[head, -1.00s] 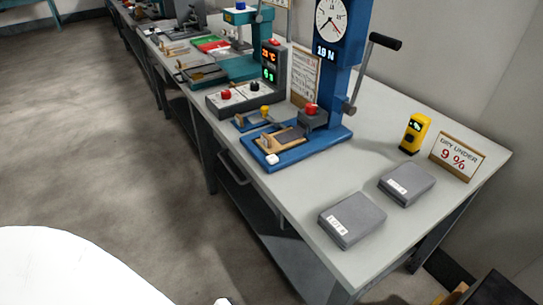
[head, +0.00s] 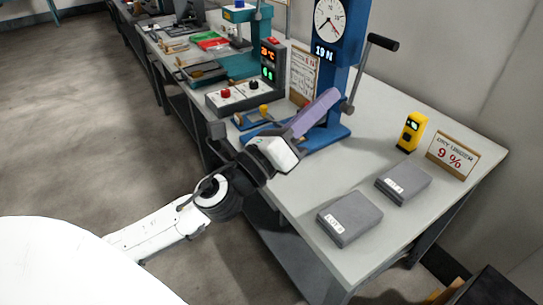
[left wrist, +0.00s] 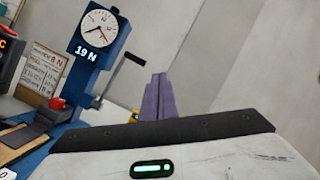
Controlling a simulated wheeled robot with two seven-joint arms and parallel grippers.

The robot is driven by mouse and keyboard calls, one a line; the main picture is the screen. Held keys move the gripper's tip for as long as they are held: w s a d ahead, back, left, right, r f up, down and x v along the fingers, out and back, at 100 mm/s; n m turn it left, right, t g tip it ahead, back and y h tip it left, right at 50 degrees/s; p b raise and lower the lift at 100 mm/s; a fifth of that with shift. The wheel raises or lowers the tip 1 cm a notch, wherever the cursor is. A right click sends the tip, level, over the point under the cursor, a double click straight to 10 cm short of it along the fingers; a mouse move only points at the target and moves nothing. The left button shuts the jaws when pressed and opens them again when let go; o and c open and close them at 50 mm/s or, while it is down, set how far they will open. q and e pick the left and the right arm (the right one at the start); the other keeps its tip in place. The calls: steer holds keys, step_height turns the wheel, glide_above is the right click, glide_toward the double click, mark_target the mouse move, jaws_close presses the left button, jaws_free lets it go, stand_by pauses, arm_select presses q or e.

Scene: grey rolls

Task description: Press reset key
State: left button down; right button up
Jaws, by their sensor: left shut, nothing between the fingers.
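The blue force tester (head: 335,55) stands on the bench, with a round dial and a display reading 19 N. It also shows in the left wrist view (left wrist: 118,55). My left gripper (head: 334,94) is shut and empty, its purple fingers pointing up and right in front of the tester's base. The fingers show in the wrist view (left wrist: 158,80) too, right of the tester's crank. The wrist view shows the red knob (left wrist: 57,103) and a white key (left wrist: 8,173), partly cut off, at lower left. My right gripper is out of view.
Two grey boxes (head: 348,218) (head: 403,182), a yellow meter (head: 411,131) and a 9 % sign (head: 453,156) are at the right of the bench (head: 290,207). A control box (head: 238,97) with red and black knobs stands left of the tester.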

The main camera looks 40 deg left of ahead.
arm_select(q)
steer(key=d+r+m+g+h, duration=0.25)
steer(key=d+m+h, duration=0.35)
steer(key=m, duration=0.5)
step_height(320, 180, down, 7)
steer(key=m+g+h, duration=0.1)
steer(key=m+g, duration=0.6)
steer(key=m, duration=0.8)
steer(key=w+a+f+m+g+y, duration=0.1)
steer(key=a+f+m+y, duration=0.1)
steer(key=a, duration=0.5)
steer(key=w+a+f+m+y, duration=0.2)
steer(key=a+m+y, duration=0.1)
steer(key=a+y, duration=0.2)
steer(key=w+a+f+m+g+y, duration=0.1)
steer(key=a+f+m+y, duration=0.1)
steer(key=a, duration=0.7)
steer(key=shift+w+f+m+g+y, duration=0.3)
steer(key=shift+m+g+y, duration=0.1)
steer(key=shift+y, duration=0.5)
steer(key=shift+f, duration=0.15)
